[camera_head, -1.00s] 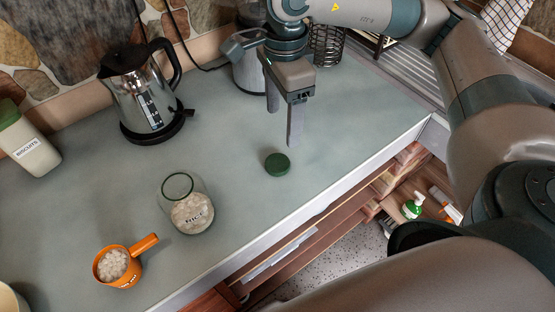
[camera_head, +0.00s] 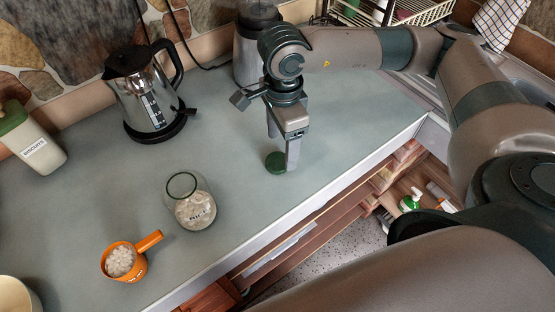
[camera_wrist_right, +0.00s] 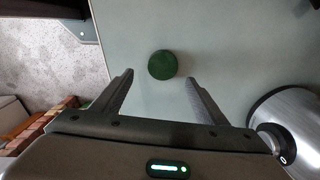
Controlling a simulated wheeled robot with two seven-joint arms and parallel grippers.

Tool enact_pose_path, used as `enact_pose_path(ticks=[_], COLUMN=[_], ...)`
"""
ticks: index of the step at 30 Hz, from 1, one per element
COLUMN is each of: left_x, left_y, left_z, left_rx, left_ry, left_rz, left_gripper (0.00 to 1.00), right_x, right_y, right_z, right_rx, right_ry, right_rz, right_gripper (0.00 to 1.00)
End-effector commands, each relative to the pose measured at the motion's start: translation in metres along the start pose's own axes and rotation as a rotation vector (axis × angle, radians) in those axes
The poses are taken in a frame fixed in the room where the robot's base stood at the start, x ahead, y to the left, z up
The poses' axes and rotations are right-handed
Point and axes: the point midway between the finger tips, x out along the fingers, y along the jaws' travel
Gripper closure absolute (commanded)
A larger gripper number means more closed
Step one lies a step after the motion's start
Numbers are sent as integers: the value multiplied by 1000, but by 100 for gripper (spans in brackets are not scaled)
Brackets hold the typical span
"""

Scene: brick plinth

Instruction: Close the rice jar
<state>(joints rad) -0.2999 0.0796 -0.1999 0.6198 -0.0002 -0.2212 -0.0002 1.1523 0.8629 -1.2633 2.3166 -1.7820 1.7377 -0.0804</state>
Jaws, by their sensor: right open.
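The rice jar (camera_head: 194,212) is clear glass with a green rim, stands upright and open on the counter, and holds white rice. Its round green lid (camera_head: 275,162) lies flat on the counter to the right of the jar. The lid also shows in the right wrist view (camera_wrist_right: 162,65), just beyond and between the fingertips. My right gripper (camera_head: 281,154) points down at the lid, open and empty, with one finger partly in front of the lid in the head view. In the right wrist view the fingers (camera_wrist_right: 158,76) are spread wider than the lid. My left gripper is not in view.
A steel kettle (camera_head: 148,95) and a biscuits container (camera_head: 32,140) stand at the back left. An orange scoop (camera_head: 122,262) with rice is left of the jar. A blender-like appliance (camera_head: 247,60) stands behind my right gripper. The counter's front edge (camera_head: 290,212) runs diagonally.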

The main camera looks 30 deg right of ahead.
Motion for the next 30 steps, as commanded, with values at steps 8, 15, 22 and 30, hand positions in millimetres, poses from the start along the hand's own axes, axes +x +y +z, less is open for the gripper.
enact_pose_path(ticks=[8,15,22,30], left_x=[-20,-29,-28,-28], left_y=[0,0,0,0], left_z=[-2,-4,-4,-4], left_rx=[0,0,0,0], left_ry=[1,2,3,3], left_rz=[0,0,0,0], left_gripper=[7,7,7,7], right_x=[20,47,52,51], right_y=[-2,-4,-4,-4], right_z=[3,4,4,4], right_rx=[1,1,0,0], right_ry=[1,1,0,0], right_rz=[5,2,1,0], right_gripper=[33,33,33,33])
